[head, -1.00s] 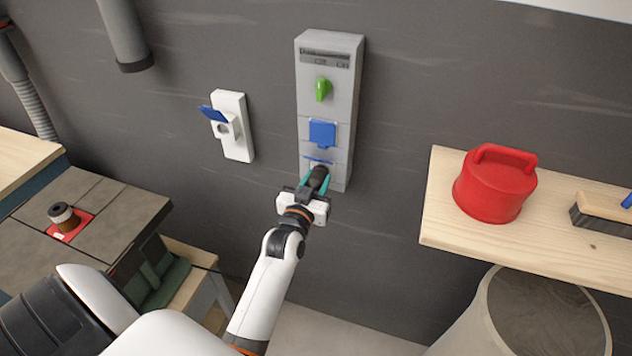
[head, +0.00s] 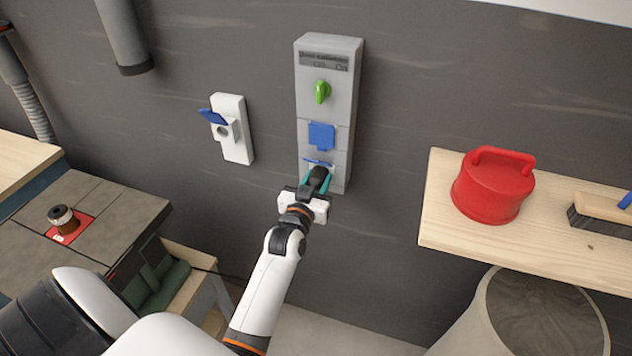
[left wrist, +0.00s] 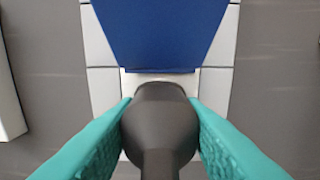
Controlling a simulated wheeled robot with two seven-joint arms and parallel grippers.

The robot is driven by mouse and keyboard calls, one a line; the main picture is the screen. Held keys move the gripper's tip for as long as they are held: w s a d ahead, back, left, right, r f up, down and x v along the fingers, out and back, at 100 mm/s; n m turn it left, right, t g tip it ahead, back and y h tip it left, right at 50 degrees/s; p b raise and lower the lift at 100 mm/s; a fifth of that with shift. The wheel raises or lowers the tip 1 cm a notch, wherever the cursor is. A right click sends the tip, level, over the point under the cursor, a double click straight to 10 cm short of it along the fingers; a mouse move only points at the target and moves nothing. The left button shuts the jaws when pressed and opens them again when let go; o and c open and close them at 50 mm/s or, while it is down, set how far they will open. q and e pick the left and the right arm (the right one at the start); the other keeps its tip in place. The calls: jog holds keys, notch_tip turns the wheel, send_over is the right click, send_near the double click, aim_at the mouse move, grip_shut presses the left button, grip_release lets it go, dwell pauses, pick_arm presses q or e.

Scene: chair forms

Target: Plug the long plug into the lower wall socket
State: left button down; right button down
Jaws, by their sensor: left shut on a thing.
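The long plug (head: 319,175) is dark and sits between the teal fingers of my left gripper (head: 317,184), which is shut on it. In the left wrist view the plug (left wrist: 160,122) fills the middle, with a teal finger pressed on each side. Its front end is at the lower wall socket (head: 318,161) of the grey wall box, under the raised blue lid (left wrist: 160,35). The socket opening is hidden behind the plug, so I cannot tell how deep the plug is. My right gripper is not in view.
A white socket (head: 233,140) with a raised blue lid is to the left. A wooden shelf (head: 445,215) holds a red canister (head: 492,188) at right.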

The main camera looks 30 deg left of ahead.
pick_arm(q)
jog(key=shift+w+r, duration=0.1)
jog(key=shift+w, duration=0.05)
dwell(0.4)
jog(key=c, duration=1.2)
grip_release()
jog(key=o, duration=0.3)
jog(key=shift+w, duration=0.15)
jog(key=shift+o, duration=0.2)
jog(key=shift+f, duration=0.2)
jog(key=b+v, duration=0.2)
jog(key=v, duration=1)
